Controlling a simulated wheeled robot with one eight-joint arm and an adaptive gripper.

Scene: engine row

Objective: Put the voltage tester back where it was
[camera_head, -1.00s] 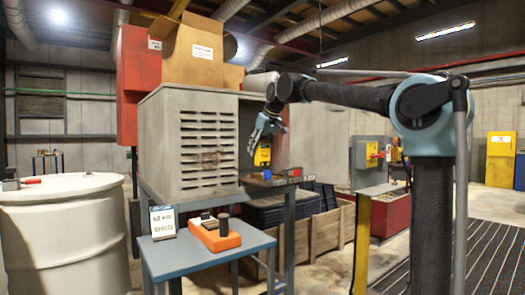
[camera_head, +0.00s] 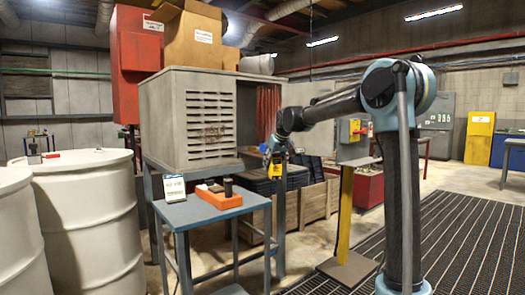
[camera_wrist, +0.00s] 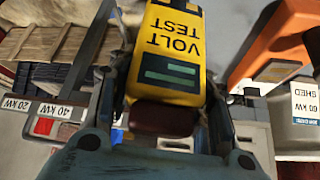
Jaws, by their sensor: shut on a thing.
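The voltage tester (camera_wrist: 172,50) is a yellow block with a dark end, marked VOLT TEST, which reads upside down in the wrist view. My gripper (camera_wrist: 168,75) is shut on it, with a finger on each side. In the head view the tester (camera_head: 275,168) hangs below my gripper (camera_head: 277,150), in the air right of the blue table (camera_head: 240,206). An orange holder (camera_head: 219,198) with dark items stands on this table. Part of the orange holder (camera_wrist: 268,45) also shows at the upper right of the wrist view.
A white card (camera_head: 174,187) stands at the table's left; in the wrist view the card (camera_wrist: 305,105) reads 60 KW SHED. A grey louvred cabinet (camera_head: 195,120) stands behind. Wooden crates (camera_head: 313,203) are to the right. White drums (camera_head: 90,220) stand at left.

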